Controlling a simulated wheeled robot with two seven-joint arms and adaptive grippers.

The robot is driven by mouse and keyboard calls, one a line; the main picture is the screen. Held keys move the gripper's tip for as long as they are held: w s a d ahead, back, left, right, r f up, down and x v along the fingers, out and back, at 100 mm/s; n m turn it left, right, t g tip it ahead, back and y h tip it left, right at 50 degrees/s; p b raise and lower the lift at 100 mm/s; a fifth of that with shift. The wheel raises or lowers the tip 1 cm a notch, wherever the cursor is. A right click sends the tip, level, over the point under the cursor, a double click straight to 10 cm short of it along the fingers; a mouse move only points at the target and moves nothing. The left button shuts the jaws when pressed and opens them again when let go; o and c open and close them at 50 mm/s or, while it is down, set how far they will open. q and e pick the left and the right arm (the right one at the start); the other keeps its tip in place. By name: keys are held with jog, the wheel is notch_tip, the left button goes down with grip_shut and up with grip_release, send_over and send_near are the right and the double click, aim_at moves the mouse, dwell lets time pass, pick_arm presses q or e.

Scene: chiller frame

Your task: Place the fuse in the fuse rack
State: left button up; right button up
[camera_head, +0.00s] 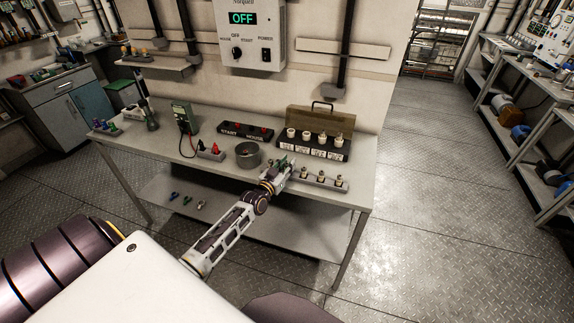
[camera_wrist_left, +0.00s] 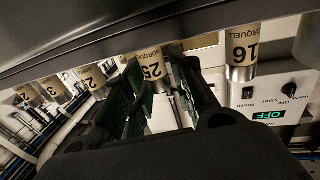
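A low rail holding several small fuses (camera_head: 321,177) lies along the bench's front right edge. My left gripper (camera_head: 283,165) reaches over its left end and hides part of it. In the left wrist view the fuses appear upside down with tan labels, including a 25 fuse (camera_wrist_left: 153,66) and a 16 fuse (camera_wrist_left: 241,50). The left gripper's fingers (camera_wrist_left: 165,80) are apart, on either side of the 25 fuse; contact is unclear. Behind the rail, a dark rack (camera_head: 329,155) with an open lid holds several white cylinders above white labels. My right gripper is not in view.
A metal pot (camera_head: 248,153) stands left of my gripper. A black START/HOUSE box (camera_head: 246,133), a green meter (camera_head: 183,117) and red-topped parts (camera_head: 211,150) are on the bench (camera_head: 165,165). A control panel (camera_head: 250,35) reading OFF hangs above. Floor to the right is clear.

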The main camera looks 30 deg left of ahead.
pick_arm(q)
jog(key=shift+o, duration=0.7)
jog(key=shift+r, duration=0.15)
jog(key=s, duration=1.2)
jog(key=shift+d, duration=0.25)
dwell(0.8)
